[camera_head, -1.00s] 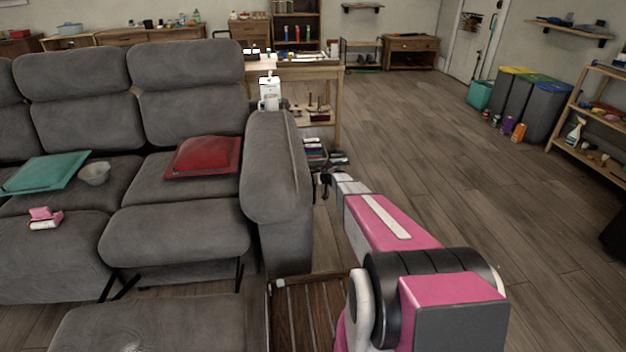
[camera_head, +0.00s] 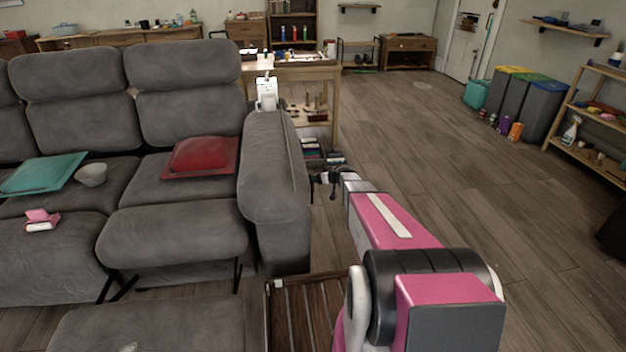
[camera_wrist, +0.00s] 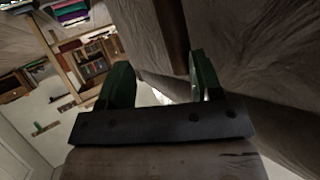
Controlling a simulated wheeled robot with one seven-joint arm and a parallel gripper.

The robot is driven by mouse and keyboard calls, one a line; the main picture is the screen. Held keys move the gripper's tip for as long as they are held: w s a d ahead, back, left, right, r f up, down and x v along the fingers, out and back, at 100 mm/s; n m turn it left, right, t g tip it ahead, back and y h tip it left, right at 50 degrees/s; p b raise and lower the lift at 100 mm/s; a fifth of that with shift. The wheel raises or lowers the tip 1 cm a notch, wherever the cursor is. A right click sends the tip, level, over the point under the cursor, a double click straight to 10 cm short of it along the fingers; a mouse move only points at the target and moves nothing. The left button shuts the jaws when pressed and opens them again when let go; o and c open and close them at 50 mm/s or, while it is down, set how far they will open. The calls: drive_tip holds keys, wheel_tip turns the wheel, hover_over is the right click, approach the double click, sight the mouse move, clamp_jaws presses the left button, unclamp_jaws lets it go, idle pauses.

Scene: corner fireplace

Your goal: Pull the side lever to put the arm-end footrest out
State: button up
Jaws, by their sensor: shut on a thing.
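The grey sofa has an arm (camera_head: 272,170) at its right end. My gripper (camera_head: 323,184) is low beside that arm's outer side. In the wrist view its green-sided fingers (camera_wrist: 160,88) are a little apart, close to grey upholstery. They are shut on the side lever, which is dark and mostly hidden, so its angle is unclear. The arm-end footrest (camera_head: 165,326) is out in front of the arm-end seat (camera_head: 175,235), with dark struts (camera_head: 240,272) between them. The lower edge of the picture cuts the footrest off.
A slatted wooden piece (camera_head: 305,312) lies on the floor between the footrest and my arm. A table (camera_head: 325,72) stands behind the sofa arm.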

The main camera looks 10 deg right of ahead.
drive_tip(key=v, duration=0.3)
drive_tip(key=shift+s+d+r, duration=0.1)
drive_tip(key=shift+s+d, duration=0.1)
drive_tip(key=shift+d, duration=0.1)
